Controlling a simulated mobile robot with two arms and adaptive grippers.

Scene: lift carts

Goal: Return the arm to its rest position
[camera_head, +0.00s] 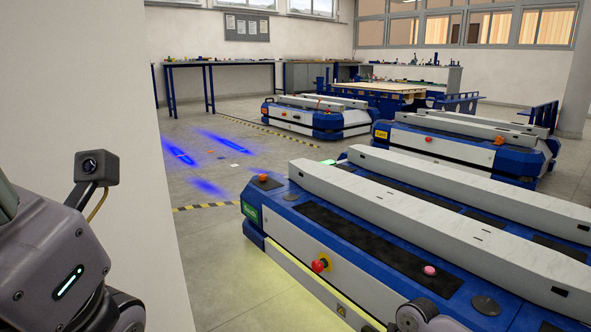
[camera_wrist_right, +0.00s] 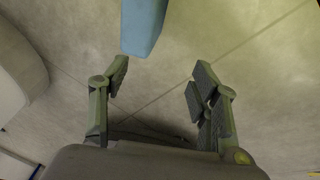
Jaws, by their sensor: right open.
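My right gripper (camera_wrist_right: 160,82) shows in the right wrist view with its two fingers spread wide. It is open, and nothing sits between the fingers. Bare grey floor lies behind it. In the head view, a grey link of my left arm with a small camera on it stands at the lower left; the left gripper's fingers are out of view. A grey part of my right arm shows at the bottom edge, in front of the near blue and white lift cart (camera_head: 370,225).
More lift carts stand behind, one at the right (camera_head: 455,145) and one further back (camera_head: 315,115). A white wall (camera_head: 90,90) is close at the left. A blue workbench (camera_head: 215,64) stands at the back. In the wrist view, a light blue object (camera_wrist_right: 143,25) hangs at the top edge.

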